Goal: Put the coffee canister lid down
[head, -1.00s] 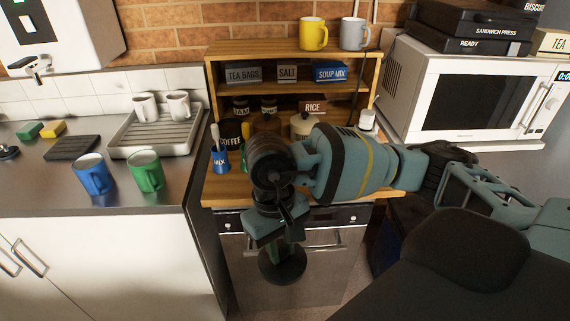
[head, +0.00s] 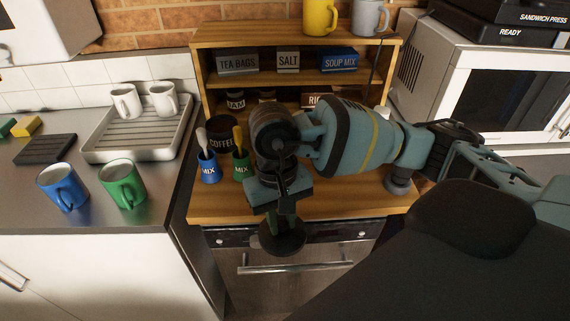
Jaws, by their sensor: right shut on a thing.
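My right gripper (head: 272,217) is shut on a dark round lid (head: 285,241), the coffee canister lid, and points downward. In the picture the lid overlaps the front edge of the wooden counter (head: 345,205) and the appliance front below it; its height over them is hard to judge. The dark coffee canister (head: 221,143), labelled COFFEE, stands on the counter at the left, behind the two MIX cups, its top partly hidden by their utensils. My left gripper is not in view.
A blue MIX cup (head: 208,167) and a green MIX cup (head: 241,166) stand left of my gripper. Shelves with tea bags (head: 237,64) and other goods rise behind. Bare counter shows at the front left and right. My arm hides much of the middle.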

